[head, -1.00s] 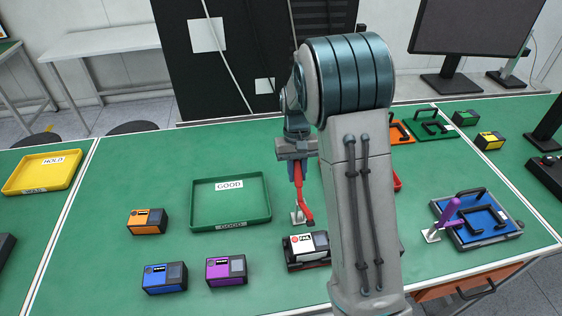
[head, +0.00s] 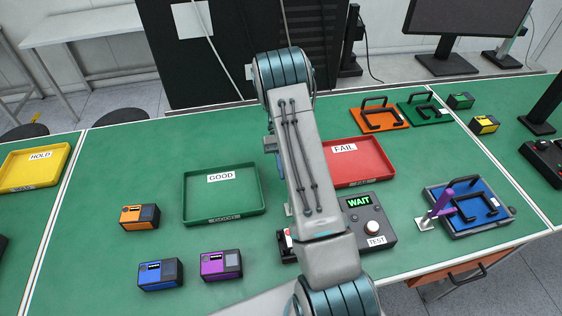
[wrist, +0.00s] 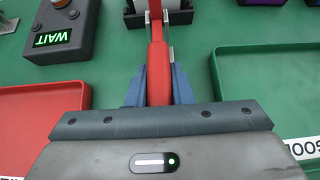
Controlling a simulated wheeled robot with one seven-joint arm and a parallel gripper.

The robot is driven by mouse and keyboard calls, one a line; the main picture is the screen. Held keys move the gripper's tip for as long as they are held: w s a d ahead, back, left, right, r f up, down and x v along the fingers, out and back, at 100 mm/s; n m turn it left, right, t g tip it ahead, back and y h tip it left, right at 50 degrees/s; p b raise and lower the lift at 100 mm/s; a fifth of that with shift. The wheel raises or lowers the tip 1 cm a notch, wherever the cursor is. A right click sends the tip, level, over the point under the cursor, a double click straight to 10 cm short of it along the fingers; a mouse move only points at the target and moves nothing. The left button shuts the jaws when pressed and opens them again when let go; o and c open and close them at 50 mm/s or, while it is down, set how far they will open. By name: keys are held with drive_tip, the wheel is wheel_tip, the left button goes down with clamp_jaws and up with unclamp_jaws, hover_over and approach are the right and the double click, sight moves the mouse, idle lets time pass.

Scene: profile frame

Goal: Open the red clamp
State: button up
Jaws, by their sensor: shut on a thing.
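The red clamp (wrist: 156,55) shows in the wrist view as a long red handle running up the middle, with metal parts at its far end. My gripper (wrist: 159,85) has its two blue fingers on either side of the handle, shut on it. In the head view my arm covers nearly all of the clamp and the fingers. The clamp's far end is cut off by the top edge of the wrist view.
The green GOOD tray (head: 188,205) lies left of my arm and the red FAIL tray (head: 387,172) right of it. The tester (head: 386,214) reading WAIT is close by. A purple-handled clamp (head: 437,205) stands beside a blue fixture (head: 487,219) at right.

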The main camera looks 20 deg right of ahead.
drive_tip(key=shift+f, duration=0.15)
idle(0.4)
drive_tip(key=o, duration=0.8)
drive_tip(key=shift+c, duration=0.2)
drive_tip(key=shift+w, duration=0.1)
drive_tip(key=v, duration=0.7)
drive_tip(key=shift+w+p, duration=0.25)
drive_tip(key=shift+p, duration=0.15)
drive_tip(key=shift+d, duration=0.15)
